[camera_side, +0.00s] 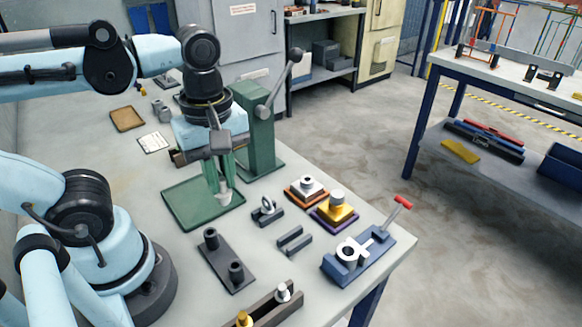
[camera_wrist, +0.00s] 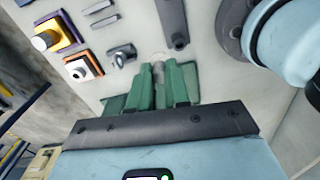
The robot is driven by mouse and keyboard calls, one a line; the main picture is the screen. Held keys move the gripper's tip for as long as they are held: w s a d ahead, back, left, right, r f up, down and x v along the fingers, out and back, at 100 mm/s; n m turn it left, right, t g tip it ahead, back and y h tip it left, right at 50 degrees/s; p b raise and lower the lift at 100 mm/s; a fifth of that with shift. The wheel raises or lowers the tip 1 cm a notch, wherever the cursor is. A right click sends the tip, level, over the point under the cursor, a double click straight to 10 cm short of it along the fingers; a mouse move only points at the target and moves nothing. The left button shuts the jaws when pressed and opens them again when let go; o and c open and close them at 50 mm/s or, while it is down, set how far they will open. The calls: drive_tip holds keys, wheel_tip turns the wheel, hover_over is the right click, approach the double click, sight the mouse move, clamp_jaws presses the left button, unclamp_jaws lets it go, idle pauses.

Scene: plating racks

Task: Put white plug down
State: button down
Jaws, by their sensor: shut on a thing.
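My gripper (camera_side: 219,186) points down over the green tray (camera_side: 184,208) in the side view. Its green fingers are shut on a white plug (camera_side: 223,198), whose pale lower end shows below the fingertips. The plug looks roughly upright and is at or just above the tray's surface; I cannot tell whether it touches. In the wrist view the gripper (camera_wrist: 160,75) has the plug's pale end (camera_wrist: 158,58) between its fingertips, with most of it hidden. A second white-topped plug (camera_side: 283,291) stands in the dark rack (camera_side: 267,306) at the front, beside a yellow one (camera_side: 243,320).
A dark plate with two posts (camera_side: 227,262) lies in front of the tray. A ring on a block (camera_side: 268,211), an orange-based block (camera_side: 306,188), a yellow block (camera_side: 336,208) and a blue clamp (camera_side: 358,254) stand to the right. A green lever press (camera_side: 258,135) stands close behind.

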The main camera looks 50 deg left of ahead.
drive_tip(key=shift+n, duration=0.6)
drive_tip(key=shift+s+a+f, duration=0.3)
drive_tip(key=shift+a+f, duration=1.65)
drive_tip(key=shift+a, duration=0.2)
drive_tip(key=shift+s+a+f, duration=0.25)
drive_tip(key=shift+a+f, duration=1.65)
drive_tip(key=shift+a, duration=0.2)
drive_tip(key=shift+s+a+f, duration=0.3)
drive_tip(key=shift+a+f, duration=1.65)
drive_tip(key=shift+a, duration=0.2)
drive_tip(key=shift+f, duration=0.15)
drive_tip(key=c, duration=1.1)
unclamp_jaws()
